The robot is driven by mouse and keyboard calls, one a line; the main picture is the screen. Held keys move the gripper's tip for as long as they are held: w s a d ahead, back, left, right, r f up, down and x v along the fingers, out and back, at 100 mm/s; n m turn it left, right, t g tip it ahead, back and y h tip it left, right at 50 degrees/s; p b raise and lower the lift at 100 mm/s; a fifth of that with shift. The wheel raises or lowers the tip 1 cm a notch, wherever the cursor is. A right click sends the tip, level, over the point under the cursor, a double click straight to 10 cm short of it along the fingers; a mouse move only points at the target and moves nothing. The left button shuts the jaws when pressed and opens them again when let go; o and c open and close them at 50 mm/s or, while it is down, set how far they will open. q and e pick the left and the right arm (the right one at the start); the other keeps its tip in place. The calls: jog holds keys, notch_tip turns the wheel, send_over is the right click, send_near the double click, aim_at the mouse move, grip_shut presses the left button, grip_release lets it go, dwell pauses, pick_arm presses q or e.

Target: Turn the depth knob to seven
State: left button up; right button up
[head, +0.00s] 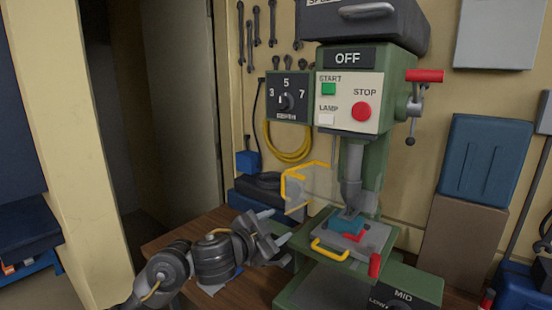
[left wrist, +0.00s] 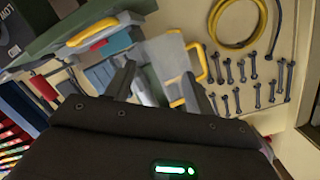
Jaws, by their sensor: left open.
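The depth knob (head: 287,102) is a small dark round knob on a black dial plate (head: 275,114), left of the drill press's control panel. The plate is marked 3, 5 and 7 from left to right. A pale mark shows on the knob's left part; its exact setting is too small to read. My left gripper (head: 279,226) is open and empty, well below the knob and left of the drill table. In the left wrist view the two dark fingers (left wrist: 158,76) are apart with nothing clamped between them. The knob is not visible there. My right gripper is not in view.
The green drill press has a control panel (head: 349,102), a clear guard with a yellow frame (head: 297,190) and a blue workpiece (head: 346,223) under the chuck. A yellow cable coil (head: 288,157) and wrenches (head: 256,27) hang behind. The bench (head: 187,234) has bare wood at left.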

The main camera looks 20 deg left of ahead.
pick_arm(q)
notch_tip(320, 180, up, 18)
jog(key=w+a+m+t+h, duration=0.1)
jog(key=w+a+m, duration=0.1)
jog(key=m, duration=0.2)
send_near(280, 103)
jog(key=shift+t, duration=0.3)
jog(key=p+x, duration=0.1)
jog(key=x, duration=0.1)
jog(key=p+x, duration=0.1)
jog(key=x, duration=0.2)
jog(key=p+x, duration=0.1)
jog(key=x, duration=0.2)
jog(key=shift+w+d+f+p, duration=0.1)
jog(key=shift+d+f+p, duration=0.05)
jog(key=shift+f+p, duration=0.2)
jog(key=c, duration=1)
